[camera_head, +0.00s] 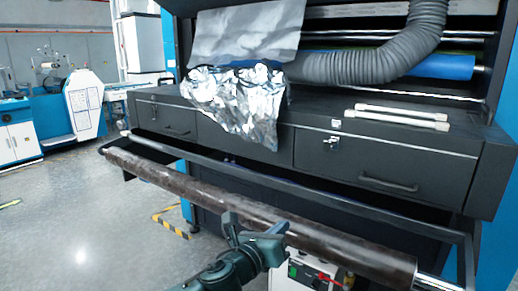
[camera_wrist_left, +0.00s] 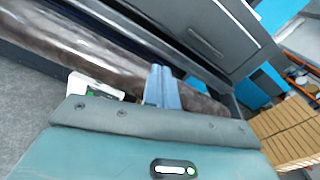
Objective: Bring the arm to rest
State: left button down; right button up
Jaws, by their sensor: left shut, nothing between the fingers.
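My left gripper (camera_head: 257,238) is in the lower middle of the head view, at the end of my teal arm, which comes in from the bottom. It appears in front of the long brown marbled roll (camera_head: 215,198). In the left wrist view, its two blue-grey fingers (camera_wrist_left: 161,88) are together with nothing between them. The brown roll (camera_wrist_left: 95,55) lies behind the fingers there. I cannot tell the exact gap between fingers and roll. My right gripper is in neither view.
A dark machine with drawers (camera_head: 380,168) stands behind the roll. Crumpled silver film (camera_head: 240,100) hangs over its front. A grey hose (camera_head: 385,65) and two white rods (camera_head: 402,115) are on top. Grey floor (camera_head: 75,225) is open at left. Stacked tan boxes (camera_wrist_left: 285,130) show at right in the wrist view.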

pick_arm(q)
jog(key=s+a+f+n+g+y, duration=0.1)
jog(key=s+a+f+n, duration=0.1)
jog(key=s+f+n, duration=0.45)
jog(key=s+a+f+n+g+y, duration=0.15)
jog(key=s+f+n, duration=0.25)
jog(key=f+n, duration=0.6)
jog(key=s+a+f+n+y, duration=0.2)
jog(key=s+a+f+n, duration=0.3)
jog(key=s+a+n, duration=0.2)
jog(key=s+a+f+n+g+y, duration=0.1)
jog(key=s+a+f+n, duration=0.4)
jog(key=n, duration=0.8)
jog(key=s+a+y, duration=0.1)
jog(key=s+a, duration=0.2)
jog(key=s, duration=0.2)
jog(key=shift+s+a+f, duration=0.25)
jog(key=shift+s+f, duration=0.15)
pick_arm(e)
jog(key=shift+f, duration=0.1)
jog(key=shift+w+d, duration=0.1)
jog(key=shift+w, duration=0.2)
